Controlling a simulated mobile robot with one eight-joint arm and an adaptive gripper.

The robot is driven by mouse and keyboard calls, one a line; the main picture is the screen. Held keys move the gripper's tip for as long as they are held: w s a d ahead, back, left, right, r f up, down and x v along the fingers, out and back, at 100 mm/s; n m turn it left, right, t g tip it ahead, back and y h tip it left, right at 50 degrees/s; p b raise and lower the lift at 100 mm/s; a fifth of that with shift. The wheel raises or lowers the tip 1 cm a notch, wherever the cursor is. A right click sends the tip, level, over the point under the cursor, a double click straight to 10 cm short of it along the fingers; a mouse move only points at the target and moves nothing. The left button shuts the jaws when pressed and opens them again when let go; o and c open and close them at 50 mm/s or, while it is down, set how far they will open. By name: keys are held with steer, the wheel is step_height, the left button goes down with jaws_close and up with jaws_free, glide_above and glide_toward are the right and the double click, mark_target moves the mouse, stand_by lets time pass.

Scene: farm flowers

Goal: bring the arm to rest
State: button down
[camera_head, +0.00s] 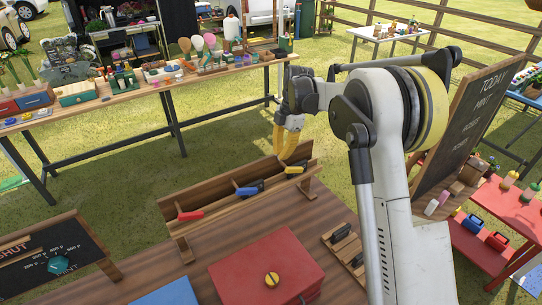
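My arm rises from the lower right of the head view and bends over at a yellow-and-black joint. Its end reaches left and down to my gripper (285,154), which has yellow fingers. The gripper hangs over the far side of the wooden rack (222,212), near its right half. The fingers look close together from this side, but I cannot tell whether they are open or shut. No held object can be made out. Red, blue and yellow handled pieces sit along the rack, the yellow one (296,169) nearest the gripper.
A red box (240,272) with a yellow knob and a blue panel (168,294) lie on the near brown table (215,243). A long cluttered table (150,92) stands behind, with grass between.

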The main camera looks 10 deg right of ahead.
stand_by(0.5)
steer(key=s+d+r+m+t+h+b, duration=0.1)
steer(key=s+r+m+t+b, duration=0.2)
steer(key=s+m, duration=0.4)
steer(key=s+d+r+m+t+b, duration=0.1)
steer(key=s+r+m+b, duration=0.3)
steer(key=s, duration=0.5)
steer(key=s+d+f+m+t+b, duration=0.1)
steer(key=s+f+m+t+b, duration=0.1)
steer(key=s+f+m, duration=0.3)
steer(key=s+f+m+t+h+b, duration=0.1)
steer(key=s+f+m+b, duration=0.4)
steer(key=s, duration=0.7)
steer(key=shift+s+d+f+m+t, duration=0.25)
steer(key=shift+d+m+t, duration=0.15)
steer(key=shift+m, duration=0.4)
